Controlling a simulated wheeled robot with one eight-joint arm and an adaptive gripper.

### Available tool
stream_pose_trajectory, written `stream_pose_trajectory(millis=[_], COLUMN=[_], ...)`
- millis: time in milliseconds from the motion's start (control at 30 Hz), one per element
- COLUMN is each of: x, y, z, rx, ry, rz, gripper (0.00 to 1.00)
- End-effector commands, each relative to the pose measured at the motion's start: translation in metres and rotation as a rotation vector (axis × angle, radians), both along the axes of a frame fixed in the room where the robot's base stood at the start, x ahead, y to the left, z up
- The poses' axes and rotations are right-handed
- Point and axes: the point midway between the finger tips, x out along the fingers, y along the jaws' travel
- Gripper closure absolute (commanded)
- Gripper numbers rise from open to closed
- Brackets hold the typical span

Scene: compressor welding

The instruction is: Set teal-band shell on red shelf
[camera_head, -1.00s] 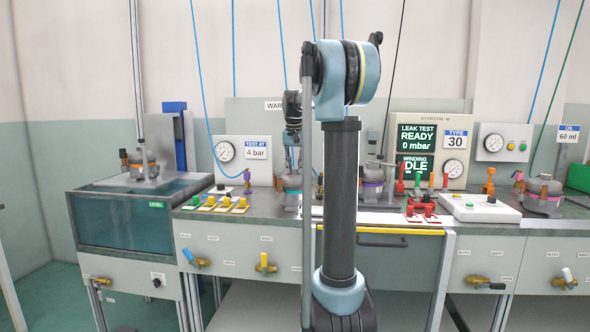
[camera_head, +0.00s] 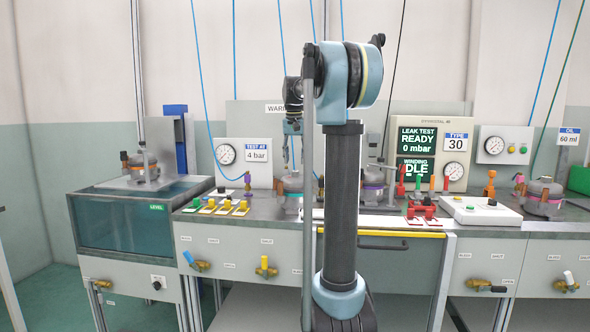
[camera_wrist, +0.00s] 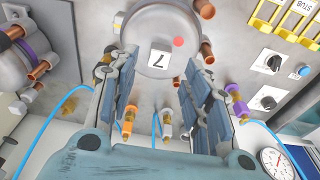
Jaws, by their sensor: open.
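A grey domed shell with copper stubs, a white tag reading 7 and a red dot (camera_wrist: 160,35) lies ahead of my gripper (camera_wrist: 147,100) in the wrist view. In the head view a grey shell (camera_head: 291,187) stands on the bench left of my arm, below my gripper (camera_head: 291,162). My gripper is open, its fingers apart and pointing toward this shell, with nothing held. I cannot pick out a red shelf in either view.
A purple-band shell (camera_head: 371,186) stands right of my arm; it also shows in the wrist view (camera_wrist: 32,55). Other shells sit on the water tank (camera_head: 140,168) and at far right (camera_head: 543,196). Yellow switches (camera_head: 225,206), red fixtures (camera_head: 421,212) and hanging hoses crowd the bench.

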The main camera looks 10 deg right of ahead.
Motion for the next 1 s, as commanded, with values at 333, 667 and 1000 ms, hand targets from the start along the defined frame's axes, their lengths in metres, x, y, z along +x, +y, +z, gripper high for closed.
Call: stream_pose_trajectory(millis=[333,667,1000], x=[-0.008,-0.010,-0.076], y=[0.002,0.003,0.005], z=[0.054,0.065,0.031], rx=[0.000,0.000,-0.001], ry=[0.000,0.000,-0.006], rz=[-0.001,0.000,0.050], gripper=[0.55,0.55,0.55])
